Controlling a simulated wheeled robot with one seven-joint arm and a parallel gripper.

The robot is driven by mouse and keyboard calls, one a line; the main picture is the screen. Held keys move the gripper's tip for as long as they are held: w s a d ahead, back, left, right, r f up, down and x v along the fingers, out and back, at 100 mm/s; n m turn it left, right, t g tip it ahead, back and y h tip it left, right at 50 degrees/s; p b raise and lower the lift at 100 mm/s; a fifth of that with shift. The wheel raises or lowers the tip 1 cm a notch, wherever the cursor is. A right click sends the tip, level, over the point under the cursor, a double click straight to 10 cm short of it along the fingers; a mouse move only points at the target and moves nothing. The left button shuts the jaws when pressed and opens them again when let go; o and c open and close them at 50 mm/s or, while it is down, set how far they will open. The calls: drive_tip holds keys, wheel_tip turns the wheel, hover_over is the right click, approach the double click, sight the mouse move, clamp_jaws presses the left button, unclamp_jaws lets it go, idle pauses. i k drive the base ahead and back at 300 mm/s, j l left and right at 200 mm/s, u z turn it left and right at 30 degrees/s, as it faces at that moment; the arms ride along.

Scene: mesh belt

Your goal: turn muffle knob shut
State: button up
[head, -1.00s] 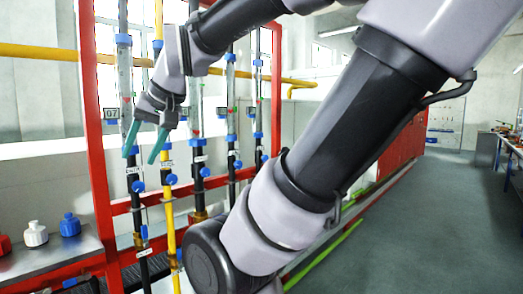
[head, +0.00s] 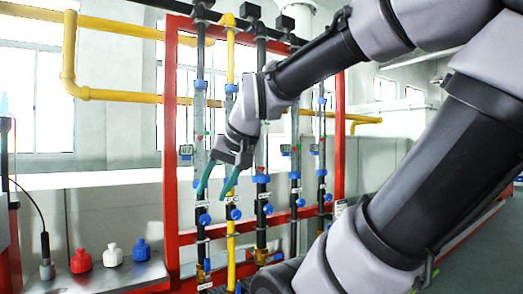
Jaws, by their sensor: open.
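Several vertical pipes stand in a red frame, each with a blue knob low down: a left knob (head: 205,219), one on the yellow pipe (head: 236,213), one on a dark pipe (head: 268,208), and more to the right. Small white labels (head: 203,203) sit just above the knobs, too small to read, so I cannot tell which is muffle. My gripper (head: 213,193) is open and empty, its teal fingers pointing down. In the picture it overlaps the two leftmost pipes just above their knobs. I cannot tell its distance from them.
The red frame (head: 170,150) surrounds the pipes. A bench (head: 120,275) at lower left holds a red bottle (head: 81,261), a white bottle (head: 113,255) and a blue bottle (head: 141,250). A yellow pipe (head: 120,97) runs behind. My arm hides much of the right side.

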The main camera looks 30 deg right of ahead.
sight(268, 209)
drive_tip(key=i+j+z, duration=0.1)
drive_tip(key=j+z, duration=0.55)
drive_tip(key=i+l, duration=0.05)
